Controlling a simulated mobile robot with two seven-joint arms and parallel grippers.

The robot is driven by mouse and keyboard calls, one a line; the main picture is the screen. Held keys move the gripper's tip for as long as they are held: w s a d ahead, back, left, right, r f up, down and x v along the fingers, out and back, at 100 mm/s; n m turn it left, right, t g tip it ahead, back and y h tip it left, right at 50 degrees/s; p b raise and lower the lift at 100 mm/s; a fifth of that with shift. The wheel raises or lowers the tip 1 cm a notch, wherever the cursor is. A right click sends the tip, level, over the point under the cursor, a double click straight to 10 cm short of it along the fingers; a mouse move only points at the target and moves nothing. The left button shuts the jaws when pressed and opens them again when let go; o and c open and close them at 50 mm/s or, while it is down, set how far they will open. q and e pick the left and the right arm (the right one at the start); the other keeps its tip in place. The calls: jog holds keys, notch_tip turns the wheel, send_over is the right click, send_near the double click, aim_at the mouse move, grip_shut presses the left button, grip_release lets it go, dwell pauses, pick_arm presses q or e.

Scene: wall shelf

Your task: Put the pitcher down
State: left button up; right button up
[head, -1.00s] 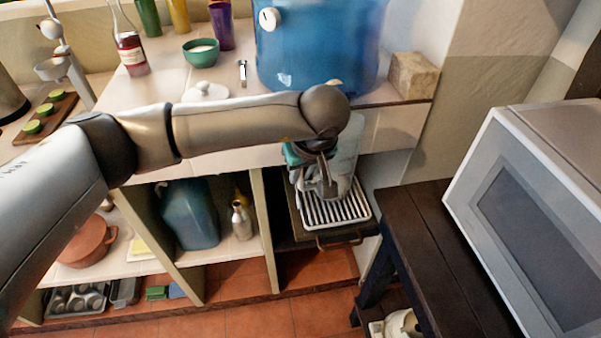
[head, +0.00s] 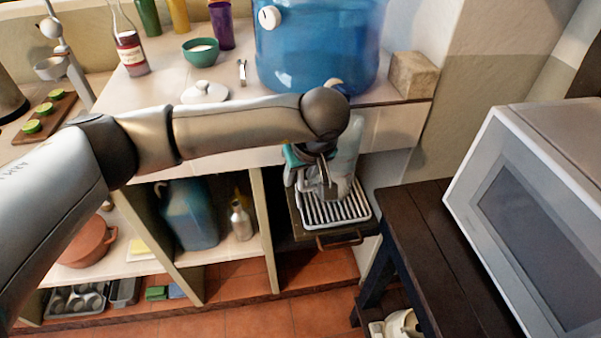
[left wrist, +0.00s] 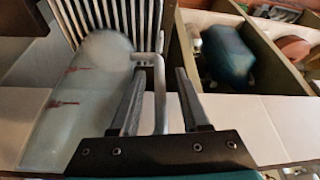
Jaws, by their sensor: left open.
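The pitcher is pale, clear glass. In the head view the pitcher (head: 349,150) is partly hidden behind my left arm and gripper, and appears to stand on the ribbed rack (head: 352,213). My left gripper (head: 328,188) is just beside it, low over the rack. In the left wrist view the pitcher (left wrist: 65,118) is at the left, and its handle (left wrist: 159,100) lies between the fingers of my left gripper (left wrist: 160,95). The fingers are open, with a gap beside the handle. The rack (left wrist: 110,15) shows beyond. My right gripper is not in view.
The counter (head: 150,98) above holds a large blue dispenser (head: 315,45), a white lid (head: 205,92) and a green bowl (head: 201,52). A cubby left of the rack holds a blue jug (head: 190,215) and a bottle (head: 241,220). A dark table (head: 425,225) and microwave (head: 530,215) stand at right.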

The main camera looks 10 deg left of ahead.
pick_arm(q)
jog(key=shift+r, duration=0.1)
jog(key=shift+r, duration=0.35)
jog(key=p+v, duration=0.1)
jog(key=v, duration=1)
jog(key=shift+s+r, duration=0.2)
jog(key=shift+d, duration=0.1)
